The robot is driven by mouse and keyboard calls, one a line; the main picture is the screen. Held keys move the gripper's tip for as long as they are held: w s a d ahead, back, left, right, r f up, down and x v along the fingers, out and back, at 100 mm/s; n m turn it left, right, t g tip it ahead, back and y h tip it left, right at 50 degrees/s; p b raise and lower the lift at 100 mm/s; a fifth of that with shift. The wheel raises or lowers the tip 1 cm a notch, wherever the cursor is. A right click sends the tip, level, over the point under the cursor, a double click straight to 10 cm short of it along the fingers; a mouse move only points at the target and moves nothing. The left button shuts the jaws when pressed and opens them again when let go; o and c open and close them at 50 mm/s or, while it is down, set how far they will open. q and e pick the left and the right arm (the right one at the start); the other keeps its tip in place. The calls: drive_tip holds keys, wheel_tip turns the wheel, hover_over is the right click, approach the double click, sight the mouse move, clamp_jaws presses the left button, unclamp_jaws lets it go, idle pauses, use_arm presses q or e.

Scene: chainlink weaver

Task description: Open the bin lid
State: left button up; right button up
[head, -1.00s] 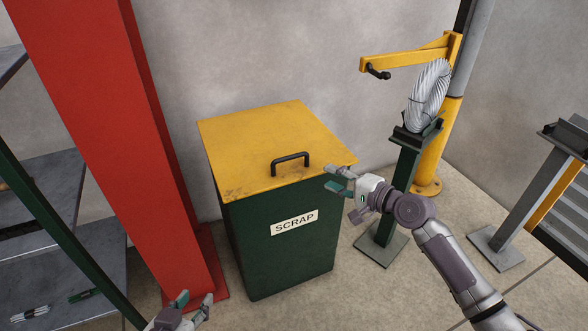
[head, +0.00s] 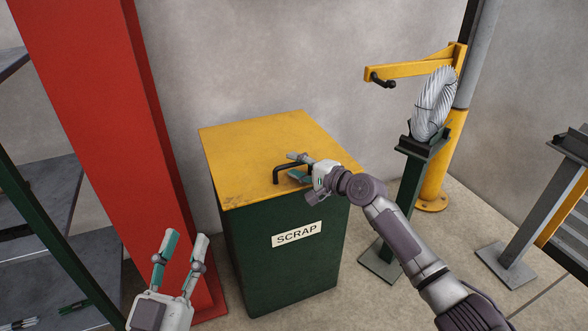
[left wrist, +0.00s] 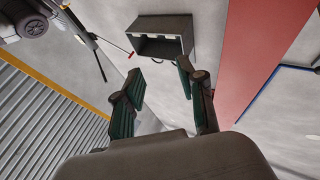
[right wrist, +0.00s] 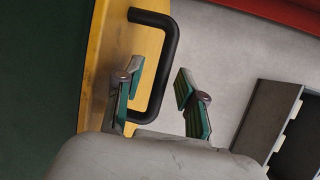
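The scrap bin (head: 285,270) is dark green with a "SCRAP" label on its front. Its yellow lid (head: 240,155) lies flat and shut. The black bar handle (head: 277,172) near the lid's front edge is partly hidden by my right gripper (head: 294,167); it also shows in the right wrist view (right wrist: 169,55). My right gripper is open at the handle. In the right wrist view, the bar lines up between its fingers (right wrist: 160,75); contact is unclear. My left gripper (head: 181,238) is open and empty, left of the bin, and shows in the left wrist view (left wrist: 158,70).
A red column (head: 110,120) stands close left of the bin, with grey shelves (head: 50,200) beyond it. A green stand (head: 405,200) holding a grey coil (head: 434,103) and a yellow post (head: 440,165) with an arm stand to the right. A wall is behind the bin.

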drive_tip(key=shift+w+a, duration=0.35)
drive_tip(key=shift+w, duration=0.05)
use_arm(q)
drive_tip(key=shift+s+r+t, duration=0.4)
drive_tip(key=shift+r+t, duration=0.2)
drive_tip(key=shift+r, duration=0.2)
use_arm(e)
drive_tip(key=shift+c, duration=0.2)
clamp_jaws()
